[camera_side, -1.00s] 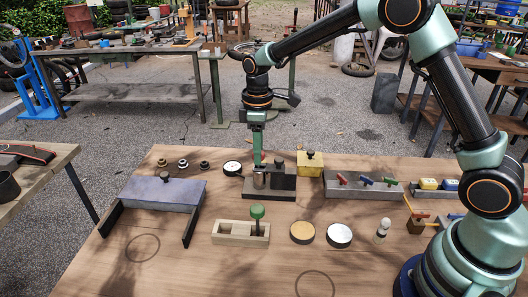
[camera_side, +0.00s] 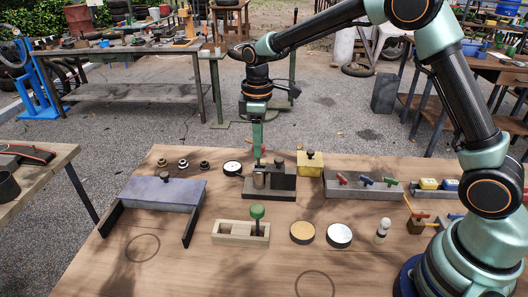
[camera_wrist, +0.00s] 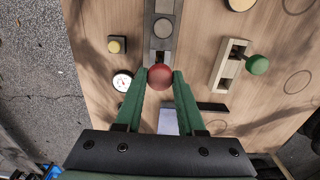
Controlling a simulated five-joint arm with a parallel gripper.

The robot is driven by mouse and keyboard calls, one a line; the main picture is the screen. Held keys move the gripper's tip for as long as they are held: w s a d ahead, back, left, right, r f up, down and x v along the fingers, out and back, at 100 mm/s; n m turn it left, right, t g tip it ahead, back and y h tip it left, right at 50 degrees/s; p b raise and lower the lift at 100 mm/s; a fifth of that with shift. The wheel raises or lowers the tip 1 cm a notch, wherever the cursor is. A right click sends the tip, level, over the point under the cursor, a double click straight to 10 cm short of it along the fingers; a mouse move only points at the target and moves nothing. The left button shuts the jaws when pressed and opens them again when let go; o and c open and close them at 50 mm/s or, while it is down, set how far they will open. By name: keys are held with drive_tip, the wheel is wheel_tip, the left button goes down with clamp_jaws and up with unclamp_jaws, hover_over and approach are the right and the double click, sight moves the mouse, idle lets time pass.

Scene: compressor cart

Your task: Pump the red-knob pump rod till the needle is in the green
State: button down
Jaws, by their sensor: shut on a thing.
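The red knob (camera_wrist: 160,77) shows between my fingertips in the wrist view. My gripper (camera_wrist: 160,74) is shut on it, with a green finger on each side. In the side view my gripper (camera_side: 258,155) points down above the pump (camera_side: 283,178), a dark block and short grey cylinder on a dark base. The rod under the knob is mostly hidden by my fingers. The round white gauge (camera_side: 232,168) lies left of the pump; it also shows in the wrist view (camera_wrist: 122,82). Its needle is too small to read against the coloured marks.
A wooden frame with a green knob (camera_side: 257,212) stands in front of the pump. A yellow box (camera_side: 309,163) and a grey block with coloured levers (camera_side: 362,188) stand to the right. A purplish panel (camera_side: 162,194) is at the left. The table's front middle is clear.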

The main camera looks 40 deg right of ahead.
drive_tip(key=shift+r, duration=0.6)
drive_tip(key=shift+f, duration=0.1)
drive_tip(key=shift+f, duration=1.95)
drive_tip(key=shift+r, duration=0.1)
drive_tip(key=shift+r, duration=1.95)
drive_tip(key=shift+f, duration=2.05)
drive_tip(key=shift+r, duration=2.05)
